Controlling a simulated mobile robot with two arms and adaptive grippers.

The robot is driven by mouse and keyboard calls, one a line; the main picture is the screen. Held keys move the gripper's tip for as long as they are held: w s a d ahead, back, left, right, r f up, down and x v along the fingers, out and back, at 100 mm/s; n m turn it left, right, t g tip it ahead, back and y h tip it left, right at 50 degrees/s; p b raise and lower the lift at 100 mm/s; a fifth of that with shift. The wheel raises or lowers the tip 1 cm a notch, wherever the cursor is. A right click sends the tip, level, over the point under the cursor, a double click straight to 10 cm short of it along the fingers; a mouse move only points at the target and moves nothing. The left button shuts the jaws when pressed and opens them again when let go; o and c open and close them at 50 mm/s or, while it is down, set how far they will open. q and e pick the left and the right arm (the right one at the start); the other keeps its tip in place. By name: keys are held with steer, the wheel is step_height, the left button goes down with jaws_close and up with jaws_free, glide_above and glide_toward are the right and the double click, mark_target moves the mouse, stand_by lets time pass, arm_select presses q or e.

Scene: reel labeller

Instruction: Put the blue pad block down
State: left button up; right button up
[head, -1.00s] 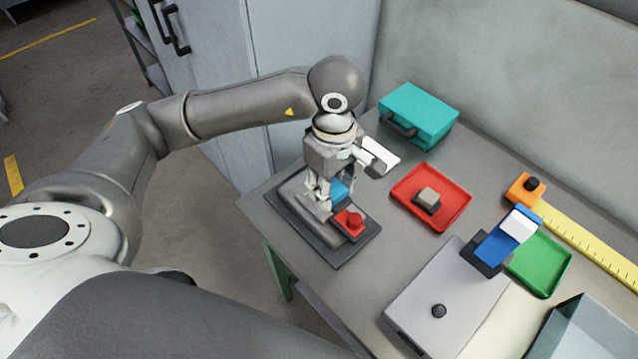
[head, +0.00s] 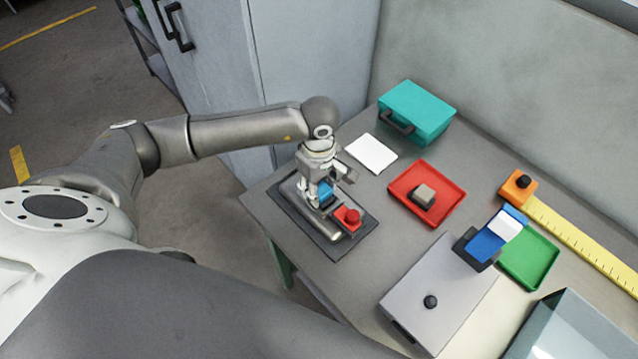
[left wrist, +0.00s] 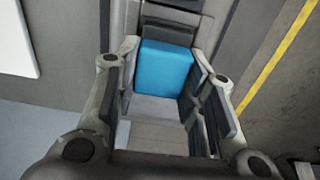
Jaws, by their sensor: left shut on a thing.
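My left gripper (head: 318,197) points down over that device and is shut on the blue pad block. In the left wrist view the block (left wrist: 165,72) sits between the two fingers (left wrist: 165,95), with a grey part below it. Whether the block touches the device is hidden by the fingers. My right gripper is not in view.
A white card (head: 371,153) lies beside the arm. A red tray (head: 450,200) holds a grey block. A teal case (head: 418,112) stands behind. A grey box (head: 430,290), a green tray (head: 530,258), a blue stand (head: 492,238) and a clear bin (head: 565,335) are to the right.

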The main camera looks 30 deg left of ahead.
arm_select(q)
steer(key=shift+f, duration=0.2)
steer(key=o, duration=1)
steer(key=shift+o, duration=0.7)
steer(key=shift+r, duration=0.35)
step_height(320, 180, up, 12)
steer(key=b, duration=0.4)
